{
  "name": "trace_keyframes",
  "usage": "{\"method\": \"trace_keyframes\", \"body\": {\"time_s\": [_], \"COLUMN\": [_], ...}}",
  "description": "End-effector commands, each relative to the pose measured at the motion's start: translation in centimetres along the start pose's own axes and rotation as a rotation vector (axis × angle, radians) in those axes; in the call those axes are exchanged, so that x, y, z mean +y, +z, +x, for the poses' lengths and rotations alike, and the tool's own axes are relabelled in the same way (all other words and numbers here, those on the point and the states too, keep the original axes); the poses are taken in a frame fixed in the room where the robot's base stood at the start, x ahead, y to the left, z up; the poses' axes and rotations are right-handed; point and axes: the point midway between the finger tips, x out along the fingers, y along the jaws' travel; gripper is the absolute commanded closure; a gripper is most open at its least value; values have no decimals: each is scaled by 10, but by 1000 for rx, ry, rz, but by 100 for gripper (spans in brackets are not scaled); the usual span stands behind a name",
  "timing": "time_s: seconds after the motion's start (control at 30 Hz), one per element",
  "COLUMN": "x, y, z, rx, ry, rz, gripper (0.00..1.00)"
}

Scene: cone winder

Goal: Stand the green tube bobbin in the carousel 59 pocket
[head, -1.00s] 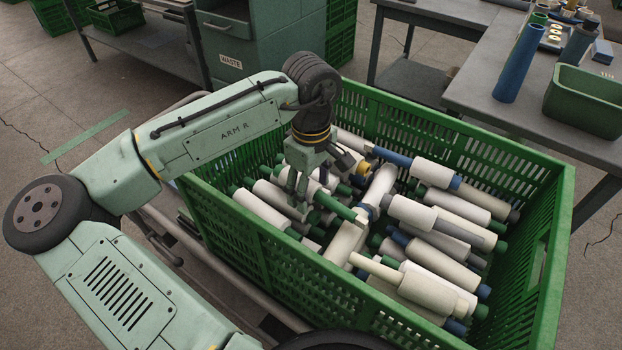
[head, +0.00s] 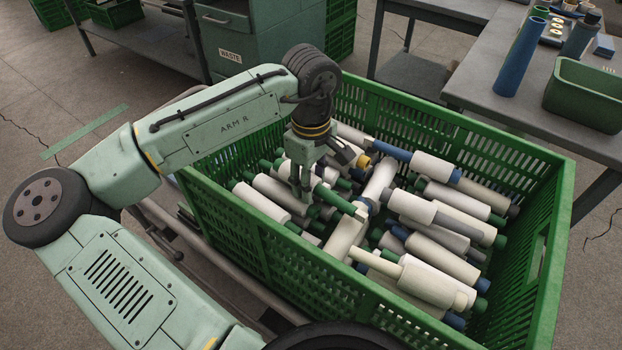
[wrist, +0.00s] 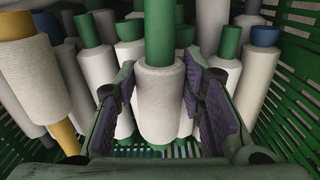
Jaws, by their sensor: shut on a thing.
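My gripper (head: 301,190) is down among the bobbins in the green crate. In the wrist view, its purple-padded jaws (wrist: 160,97) stand on either side of a white-wound bobbin (wrist: 160,105) with a green tube (wrist: 159,35); the jaws are shut on it. In the head view, that bobbin is mostly hidden by the fingers and its neighbours. A green tube with a pale tip (head: 337,199) lies just right of the fingers; I cannot tell if it is the same one. No carousel or pocket 59 shows.
The green slatted crate (head: 505,125) is packed with white bobbins on green, blue, grey and yellow tubes. A bobbin on a yellow tube (wrist: 32,75) is left of the jaws. A grey table (head: 480,90) holds a blue tube (head: 521,57) and a green bin (head: 585,95).

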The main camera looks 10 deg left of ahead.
Motion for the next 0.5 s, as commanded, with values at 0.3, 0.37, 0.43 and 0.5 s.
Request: {"method": "trace_keyframes", "body": {"time_s": [0.3,0.37,0.43,0.5], "x": [0,0,0,0], "y": [0,0,0,0], "z": [-11,-14,-18,-21], "rx": [0,0,-1,-1], "ry": [1,1,1,1], "rz": [0,1,1,1], "gripper": [93,93,93,93]}}
